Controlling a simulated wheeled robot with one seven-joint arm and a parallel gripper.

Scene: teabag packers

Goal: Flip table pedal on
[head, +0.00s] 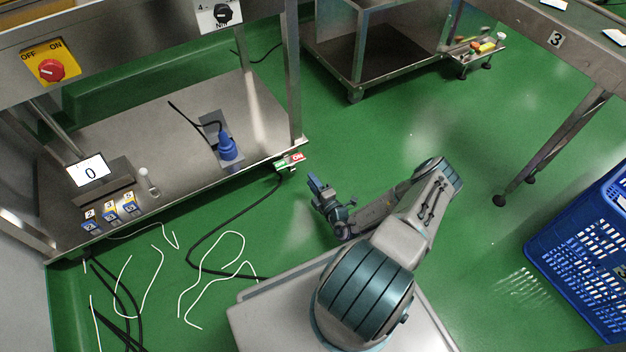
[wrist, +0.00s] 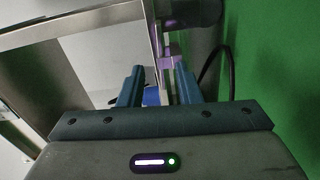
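The table pedal (head: 290,161) is a small block with a green part and a red part marked "On". It sits at the right front corner of the low steel table, near floor level. My gripper (head: 316,184) is a short way to the right of and nearer than the pedal, apart from it. In the wrist view my gripper (wrist: 160,74) has its two blue fingers spread with nothing held between them. A small pale purple part shows beyond the fingertips there; I cannot tell if it is the pedal.
The low steel table (head: 190,125) carries a blue plug (head: 227,147) and a display reading 0 (head: 90,170). A black cable and white cords lie on the green floor. A blue crate (head: 590,250) stands at the right. Floor behind my arm is clear.

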